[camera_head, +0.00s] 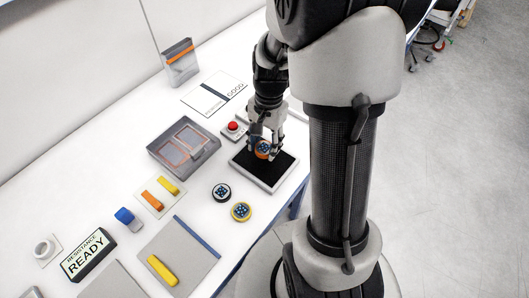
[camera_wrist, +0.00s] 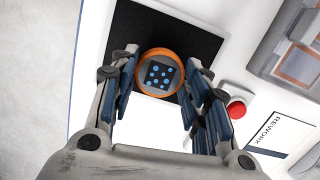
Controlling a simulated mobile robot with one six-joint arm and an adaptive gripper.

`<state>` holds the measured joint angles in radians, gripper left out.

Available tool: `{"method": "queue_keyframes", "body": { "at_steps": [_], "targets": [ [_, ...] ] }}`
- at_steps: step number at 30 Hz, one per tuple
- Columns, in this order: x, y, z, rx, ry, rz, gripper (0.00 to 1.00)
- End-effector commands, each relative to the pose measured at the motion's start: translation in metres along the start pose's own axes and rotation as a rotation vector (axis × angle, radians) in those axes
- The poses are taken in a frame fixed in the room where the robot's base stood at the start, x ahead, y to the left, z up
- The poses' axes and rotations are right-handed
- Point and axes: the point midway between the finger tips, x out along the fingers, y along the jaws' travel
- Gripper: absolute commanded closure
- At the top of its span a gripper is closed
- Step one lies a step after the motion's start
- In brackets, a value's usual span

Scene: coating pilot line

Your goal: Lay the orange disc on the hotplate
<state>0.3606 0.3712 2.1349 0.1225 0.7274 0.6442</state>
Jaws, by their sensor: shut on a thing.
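The orange disc (camera_wrist: 160,73) has a dark square face with blue dots. It sits between the fingers of my gripper (camera_wrist: 161,80), which is shut on it by its rim. In the head view the disc (camera_head: 263,149) shows below my gripper (camera_head: 264,147), over the black top of the hotplate (camera_head: 250,175). In the wrist view the hotplate's black surface (camera_wrist: 190,40) lies behind the disc. I cannot tell whether the disc touches the plate or is slightly above it.
A red button (camera_head: 233,126) stands just left of the hotplate. A grey tray (camera_head: 205,160) and the READY sign (camera_head: 88,254) are farther left. The bench's front edge is close by.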

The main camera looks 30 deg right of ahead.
Motion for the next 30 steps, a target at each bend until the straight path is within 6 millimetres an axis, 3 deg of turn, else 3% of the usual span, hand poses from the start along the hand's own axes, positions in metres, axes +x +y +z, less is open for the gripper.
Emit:
{"method": "queue_keyframes", "body": {
  "at_steps": [7,19,20,28,30],
  "targets": [
    [0.037,0.001,-0.004,0.001,-0.003,0.002,0.77],
    [0.042,0.0,-0.005,0.0,-0.001,0.0,0.77],
    [0.042,0.0,-0.005,0.0,-0.001,0.0,0.56],
    [0.041,0.0,-0.005,0.0,-0.001,0.0,0.38],
    [0.041,0.0,-0.005,0.0,-0.001,0.0,0.37]
  ]
}}
